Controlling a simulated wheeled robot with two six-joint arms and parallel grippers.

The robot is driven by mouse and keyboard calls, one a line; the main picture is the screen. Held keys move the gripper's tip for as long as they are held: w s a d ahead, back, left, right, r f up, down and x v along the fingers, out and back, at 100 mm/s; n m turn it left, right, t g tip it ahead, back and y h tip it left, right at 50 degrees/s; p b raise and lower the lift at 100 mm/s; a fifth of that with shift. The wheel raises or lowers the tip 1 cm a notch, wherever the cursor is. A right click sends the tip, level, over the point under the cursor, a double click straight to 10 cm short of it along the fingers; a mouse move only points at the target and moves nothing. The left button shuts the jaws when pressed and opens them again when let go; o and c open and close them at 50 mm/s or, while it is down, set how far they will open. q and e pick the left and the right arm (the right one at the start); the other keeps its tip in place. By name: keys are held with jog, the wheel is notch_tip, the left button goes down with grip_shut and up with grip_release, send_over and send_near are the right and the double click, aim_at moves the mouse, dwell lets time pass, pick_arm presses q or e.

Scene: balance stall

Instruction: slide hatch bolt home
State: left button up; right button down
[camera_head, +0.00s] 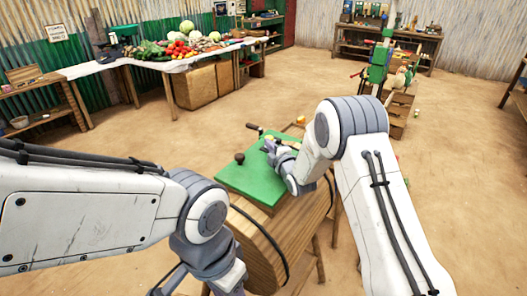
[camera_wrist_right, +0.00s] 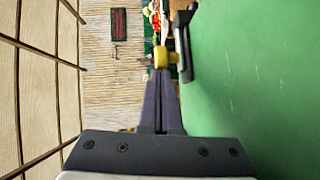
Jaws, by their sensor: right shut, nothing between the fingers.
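The green hatch board (camera_head: 243,178) lies on a wooden stand in front of me, and its green face fills the right of the right wrist view (camera_wrist_right: 250,90). A yellow knob-like piece (camera_wrist_right: 160,57) shows at the tips of my right gripper (camera_wrist_right: 161,74), beside a dark bar (camera_wrist_right: 182,40) on the green face. This looks like the bolt; I cannot tell whether the fingertips touch it. The right gripper (camera_head: 268,147) is shut and empty, low over the board's far right part.
A dark round knob (camera_head: 239,158) stands on the board's left side, and a dark handle (camera_head: 254,127) sticks out at the far edge. The wooden stand (camera_head: 262,236) is under the board. A produce table (camera_head: 150,58) is far back left. The sandy floor between is open.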

jog(key=shift+w+d+r, duration=0.15)
jog(key=shift+r, duration=0.1)
